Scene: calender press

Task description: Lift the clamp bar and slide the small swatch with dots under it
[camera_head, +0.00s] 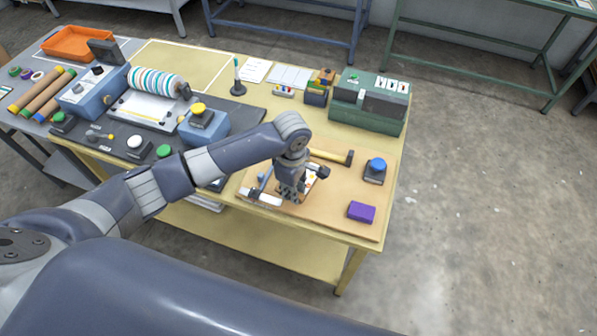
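A small white swatch with coloured dots (308,186) shows in part on the tan board (334,219) at the table's front right. My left gripper (290,194) points down over the board, at the swatch's left side, and hides part of it. I cannot tell whether its fingers are open, or whether they touch or hold the swatch. A pale bar with a dark middle (263,198) lies at the board's left front, beside the gripper; it may be the clamp bar, but I cannot tell. My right gripper is not in view.
A purple block (361,211), a blue-topped button box (375,171) and a hammer (333,156) are on the board. A green machine (368,103) stands behind. The press with a striped roll (157,83) and several buttons is at left.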

